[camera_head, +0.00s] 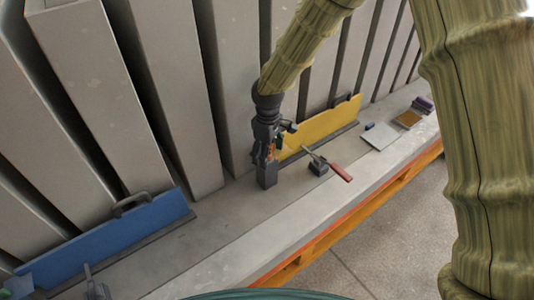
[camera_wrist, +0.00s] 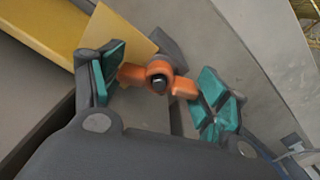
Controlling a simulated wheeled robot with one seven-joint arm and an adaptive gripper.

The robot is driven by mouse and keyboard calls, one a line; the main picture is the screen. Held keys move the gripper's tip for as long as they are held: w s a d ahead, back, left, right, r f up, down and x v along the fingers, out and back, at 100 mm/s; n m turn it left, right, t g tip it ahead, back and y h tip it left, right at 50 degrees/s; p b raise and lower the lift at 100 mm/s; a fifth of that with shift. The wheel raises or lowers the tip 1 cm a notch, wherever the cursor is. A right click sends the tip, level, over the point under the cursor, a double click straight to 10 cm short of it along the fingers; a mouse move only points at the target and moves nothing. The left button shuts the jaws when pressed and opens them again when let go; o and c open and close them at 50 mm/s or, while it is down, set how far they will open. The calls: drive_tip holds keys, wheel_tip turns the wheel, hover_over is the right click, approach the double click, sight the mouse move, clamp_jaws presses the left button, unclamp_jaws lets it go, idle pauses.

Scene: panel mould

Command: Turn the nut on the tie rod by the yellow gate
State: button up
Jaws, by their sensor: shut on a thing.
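The nut (camera_wrist: 158,70) is an orange wing nut with two stubby wings. It shows in the middle of the wrist view, and the dark end of the tie rod (camera_wrist: 160,84) shows at its centre. My gripper (camera_wrist: 161,86) has its teal-padded fingers on either side of the nut, by the wing ends, and is shut on it. In the head view my gripper (camera_head: 265,150) is at the left end of the yellow gate (camera_head: 322,124); a little orange shows between its dark parts. The gate also shows at upper left in the wrist view (camera_wrist: 38,28). Most of the rod is hidden.
A blue gate (camera_head: 105,240) is at left. Tall grey panels (camera_head: 105,85) rise behind. A grey plate (camera_head: 380,137) and a brown block (camera_head: 408,119) lie on the ledge at right. Bare ledge (camera_head: 215,235) lies between the gates.

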drive_tip(key=shift+n+p, duration=0.4)
drive_tip(key=shift+n, duration=0.7)
drive_tip(key=shift+r+n+p, duration=0.15)
drive_tip(key=shift+n+p, duration=0.65)
drive_tip(key=shift+n, duration=0.3)
drive_tip(key=shift+f+n, duration=0.2)
drive_tip(key=shift+n, duration=0.5)
drive_tip(key=shift+r+n+p, duration=0.15)
drive_tip(key=shift+n+p, duration=0.65)
drive_tip(key=shift+p, duration=0.1)
drive_tip(key=shift+n, duration=0.9)
drive_tip(key=shift+p, duration=0.3)
